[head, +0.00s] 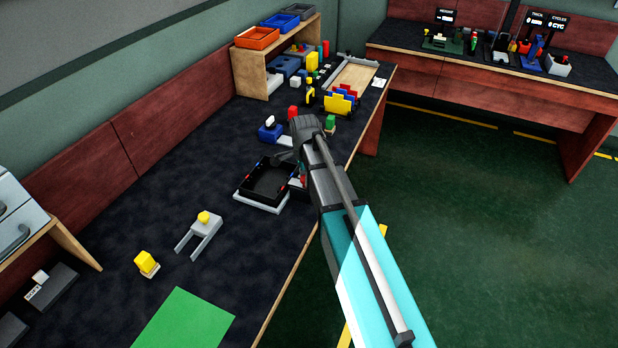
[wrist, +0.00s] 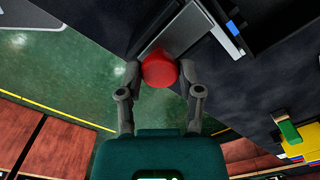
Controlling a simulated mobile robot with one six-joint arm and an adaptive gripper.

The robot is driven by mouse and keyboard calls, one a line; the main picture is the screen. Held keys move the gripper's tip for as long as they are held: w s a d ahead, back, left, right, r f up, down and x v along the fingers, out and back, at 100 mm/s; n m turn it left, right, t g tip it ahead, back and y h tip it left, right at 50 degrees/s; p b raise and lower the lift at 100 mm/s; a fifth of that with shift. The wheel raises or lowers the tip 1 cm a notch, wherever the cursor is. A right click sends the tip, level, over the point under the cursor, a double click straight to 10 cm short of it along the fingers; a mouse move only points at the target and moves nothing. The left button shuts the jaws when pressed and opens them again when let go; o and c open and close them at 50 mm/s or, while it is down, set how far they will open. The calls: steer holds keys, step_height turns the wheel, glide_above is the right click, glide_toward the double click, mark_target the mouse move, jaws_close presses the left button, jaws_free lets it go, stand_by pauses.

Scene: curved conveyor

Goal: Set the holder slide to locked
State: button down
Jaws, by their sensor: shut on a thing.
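In the wrist view my gripper (wrist: 160,75) has its two fingers on either side of a round red knob (wrist: 160,68) and is shut on it. The knob sits at the end of a grey bar (wrist: 183,27) beside a black tray (wrist: 275,15). In the head view the black tray (head: 262,180) rests on a light grey base near the table's front edge, and my gripper (head: 287,155) is at its far right corner. My gripper and arm hide most of the knob there. I see no lock marking, so the slide's setting cannot be told.
A blue block holder (head: 270,133) stands behind the tray, and a green block (head: 331,122) is right of my gripper. A yellow, red and blue rack (head: 341,100) is farther back. The dark table (head: 130,215) has free room at left.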

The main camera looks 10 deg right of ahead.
steer(key=shift+w+a, duration=0.35)
steer(key=shift+a, duration=0.2)
steer(key=shift+w+a, duration=0.3)
steer(key=shift+a, duration=0.2)
steer(key=shift+c, duration=1.3)
jaws_free()
